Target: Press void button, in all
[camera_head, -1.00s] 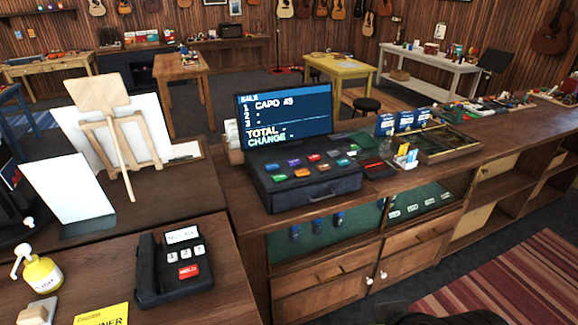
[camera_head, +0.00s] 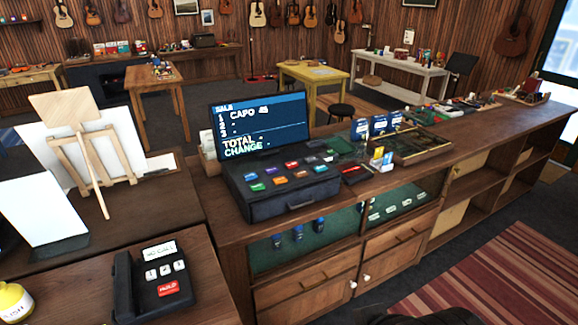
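The cash register (camera_head: 320,193) is a dark box on the wooden counter, with rows of coloured keys (camera_head: 279,180) on its sloped top. The keys are green, purple, red and orange; their labels are too small to read, so I cannot tell which is void. Its blue screen (camera_head: 262,122) reads SALE, one line with CAPO and a number, then TOTAL and CHANGE. My gripper is not in view. A dark shape at the bottom edge may be part of my own body.
A black phone (camera_head: 125,285) with a red HOLD key stands at the lower left. A wooden easel (camera_head: 75,150) stands left of the register. A card holder (camera_head: 381,160) and blue boxes (camera_head: 361,129) are to its right. A striped rug (camera_head: 490,275) covers floor at lower right.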

